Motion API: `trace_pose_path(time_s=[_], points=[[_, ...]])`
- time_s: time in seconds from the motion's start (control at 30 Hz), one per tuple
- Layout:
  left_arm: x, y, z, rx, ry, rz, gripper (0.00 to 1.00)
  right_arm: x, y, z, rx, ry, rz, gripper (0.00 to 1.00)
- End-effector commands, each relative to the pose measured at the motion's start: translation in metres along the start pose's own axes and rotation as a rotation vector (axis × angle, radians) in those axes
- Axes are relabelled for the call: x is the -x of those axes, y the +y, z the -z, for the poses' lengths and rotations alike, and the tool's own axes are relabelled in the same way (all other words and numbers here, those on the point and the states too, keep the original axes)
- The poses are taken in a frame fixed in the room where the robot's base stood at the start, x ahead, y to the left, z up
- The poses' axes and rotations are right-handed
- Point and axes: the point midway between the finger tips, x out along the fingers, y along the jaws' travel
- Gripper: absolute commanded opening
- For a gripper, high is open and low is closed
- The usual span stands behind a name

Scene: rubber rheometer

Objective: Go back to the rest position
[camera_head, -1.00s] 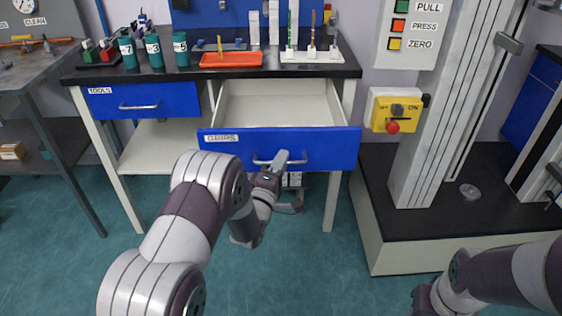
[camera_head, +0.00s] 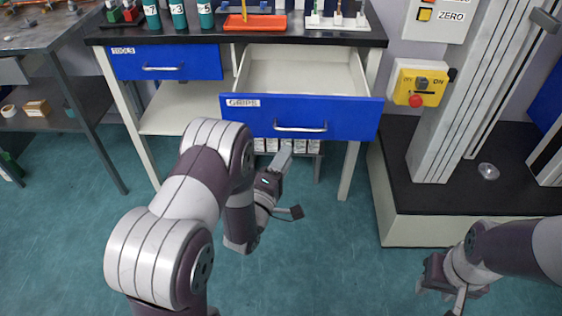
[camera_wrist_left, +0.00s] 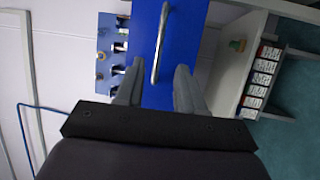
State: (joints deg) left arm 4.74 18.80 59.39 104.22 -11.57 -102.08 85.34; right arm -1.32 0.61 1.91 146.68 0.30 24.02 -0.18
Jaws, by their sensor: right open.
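My left gripper (camera_head: 288,184) is open, with empty space between its fingers, in front of and below the pulled-out drawer labelled GRIPS (camera_head: 350,117). The drawer's bar handle (camera_head: 301,128) is just above the gripper in the head view and apart from it. In the left wrist view the two grey fingers (camera_wrist_left: 157,90) are spread, and the handle (camera_wrist_left: 160,45) shows beyond them on the blue drawer front (camera_wrist_left: 178,45). My right gripper (camera_head: 440,287) is low at the lower right, open, away from the furniture; its fingers are partly hidden.
The bench (camera_head: 300,38) carries numbered green cups (camera_head: 178,14) and an orange tray (camera_head: 255,22). The closed TOOLS drawer (camera_head: 190,62) is left of the open one. A machine base (camera_head: 440,230) stands right. White boxes (camera_head: 270,145) sit beneath the open drawer. Floor in front is clear.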

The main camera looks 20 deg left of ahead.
Motion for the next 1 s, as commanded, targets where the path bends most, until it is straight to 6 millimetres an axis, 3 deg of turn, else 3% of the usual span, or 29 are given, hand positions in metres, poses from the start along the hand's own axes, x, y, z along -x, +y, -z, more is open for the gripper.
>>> trace_pose_path(time_s=[0.2, 0.7, 0.77, 0.83, 0.9, 1.0], points=[[0.022, 0.0, 0.0, -0.001, 0.0, 0.0, 0.38, 0.003, 0.0, 0.0, 0.0, 0.0, 0.0, 0.43], [0.023, -0.002, 0.0, -0.03, -0.001, 0.005, 0.38, 0.002, 0.0, 0.0, 0.0, 0.0, 0.0, 0.43], [0.023, -0.018, -0.001, -0.12, -0.012, 0.085, 0.38, 0.002, 0.0, 0.0, 0.0, 0.0, 0.0, 0.43], [0.036, -0.059, -0.004, -0.275, -0.056, 0.295, 0.38, 0.002, 0.0, 0.0, 0.0, 0.0, 0.0, 0.43], [0.056, -0.098, -0.003, -0.47, -0.155, 0.559, 0.38, 0.003, 0.0, 0.0, 0.0, 0.0, 0.0, 0.43], [0.094, -0.123, -0.001, -0.723, -0.393, 0.898, 0.38, 0.003, 0.0, 0.0, 0.0, 0.0, 0.0, 0.43]])
